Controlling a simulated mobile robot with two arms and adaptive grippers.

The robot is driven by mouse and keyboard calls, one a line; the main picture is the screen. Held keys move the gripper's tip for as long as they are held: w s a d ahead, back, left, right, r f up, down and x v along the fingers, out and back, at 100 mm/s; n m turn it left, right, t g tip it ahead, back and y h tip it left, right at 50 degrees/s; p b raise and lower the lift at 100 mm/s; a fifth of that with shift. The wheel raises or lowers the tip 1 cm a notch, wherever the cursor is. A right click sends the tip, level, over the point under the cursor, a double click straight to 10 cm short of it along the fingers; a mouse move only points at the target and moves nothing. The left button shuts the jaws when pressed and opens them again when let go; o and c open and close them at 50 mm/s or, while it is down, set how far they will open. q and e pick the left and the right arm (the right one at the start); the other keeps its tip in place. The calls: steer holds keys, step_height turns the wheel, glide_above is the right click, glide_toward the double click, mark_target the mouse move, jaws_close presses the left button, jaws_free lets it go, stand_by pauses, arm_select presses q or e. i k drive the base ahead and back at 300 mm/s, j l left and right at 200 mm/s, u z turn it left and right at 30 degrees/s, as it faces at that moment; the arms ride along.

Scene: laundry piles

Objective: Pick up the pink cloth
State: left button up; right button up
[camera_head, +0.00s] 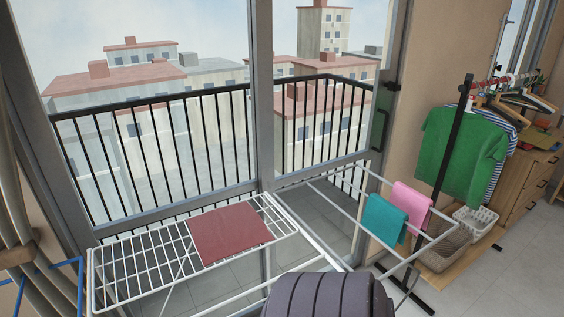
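The pink cloth (411,207) hangs folded over a thin white rail on the right wing of the drying rack (110,283). A teal cloth (384,218) hangs just to its left, close beside it. A dark red cloth (229,234) lies flat on the left wing of the rack. Neither of my grippers is in view, and no gripper touches the pink cloth.
A clothes rail with a green shirt (460,148) stands right of the pink cloth. A grey-brown basket (444,249) and a white basket (475,221) sit low beneath it. A wooden dresser (531,185) stands at the far right. Tall windows are behind the rack.

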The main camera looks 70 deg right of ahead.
mark_target(410, 201)
steer(key=z, duration=3.35)
steer(key=i+l, duration=0.05)
